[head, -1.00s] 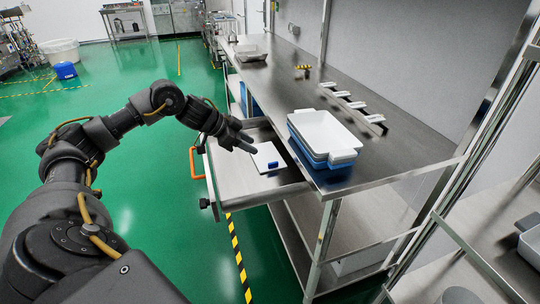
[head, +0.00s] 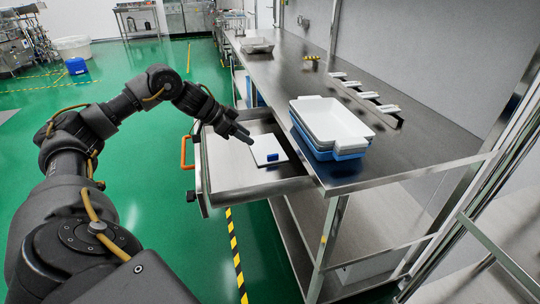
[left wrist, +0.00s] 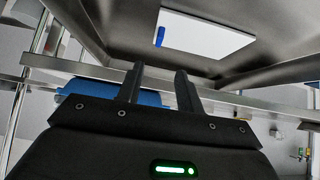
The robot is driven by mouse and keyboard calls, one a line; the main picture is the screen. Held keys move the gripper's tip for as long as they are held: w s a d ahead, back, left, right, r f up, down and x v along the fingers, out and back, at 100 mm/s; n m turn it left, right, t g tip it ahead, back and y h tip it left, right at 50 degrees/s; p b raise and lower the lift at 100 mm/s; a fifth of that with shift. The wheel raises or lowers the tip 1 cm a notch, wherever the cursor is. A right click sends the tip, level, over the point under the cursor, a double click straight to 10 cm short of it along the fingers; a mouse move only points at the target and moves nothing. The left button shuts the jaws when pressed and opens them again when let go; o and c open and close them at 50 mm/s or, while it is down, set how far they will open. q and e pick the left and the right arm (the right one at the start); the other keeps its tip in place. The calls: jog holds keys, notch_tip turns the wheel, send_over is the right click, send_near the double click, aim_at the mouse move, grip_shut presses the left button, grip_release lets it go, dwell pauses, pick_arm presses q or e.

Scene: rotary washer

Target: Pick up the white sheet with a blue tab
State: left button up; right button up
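The white sheet (head: 263,146) lies flat in the open metal drawer (head: 238,185). Its blue tab (head: 272,157) is at the sheet's near edge in the head view. In the left wrist view the sheet (left wrist: 208,36) is beyond the fingers, with the blue tab (left wrist: 159,37) at its left end. My left gripper (head: 247,138) is over the drawer, close to the sheet's left side in the head view. In the left wrist view its fingers (left wrist: 159,72) are apart with nothing between them. My right gripper is out of view.
Stacked white and blue trays (head: 335,122) stand on the steel bench (head: 385,163) right of the drawer. The drawer has raised metal walls and an orange handle (head: 187,152) on its front. A rack with white pieces (head: 362,95) lies farther back. Green floor (head: 150,175) is open left of the drawer.

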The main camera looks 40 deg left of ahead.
aim_at(272, 155)
pick_arm(q)
jog(key=x, duration=0.6)
jog(key=shift+w+a+f+b, duration=0.1)
jog(key=shift+w+f+b, duration=0.05)
jog(key=shift+f+b, duration=0.2)
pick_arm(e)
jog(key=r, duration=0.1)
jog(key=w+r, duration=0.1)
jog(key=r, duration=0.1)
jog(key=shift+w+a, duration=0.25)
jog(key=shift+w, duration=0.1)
pick_arm(q)
jog(key=shift+f, duration=0.15)
jog(key=shift+w+d+f, duration=0.15)
jog(key=shift+d+f, duration=0.1)
jog(key=x, duration=0.3)
jog(key=shift+w+d+f, duration=0.1)
jog(key=shift+d+f, duration=0.15)
jog(key=shift+d, duration=0.05)
jog(key=shift+w+d+f, duration=0.1)
jog(key=shift+w+f, duration=0.1)
jog(key=shift+f, duration=0.05)
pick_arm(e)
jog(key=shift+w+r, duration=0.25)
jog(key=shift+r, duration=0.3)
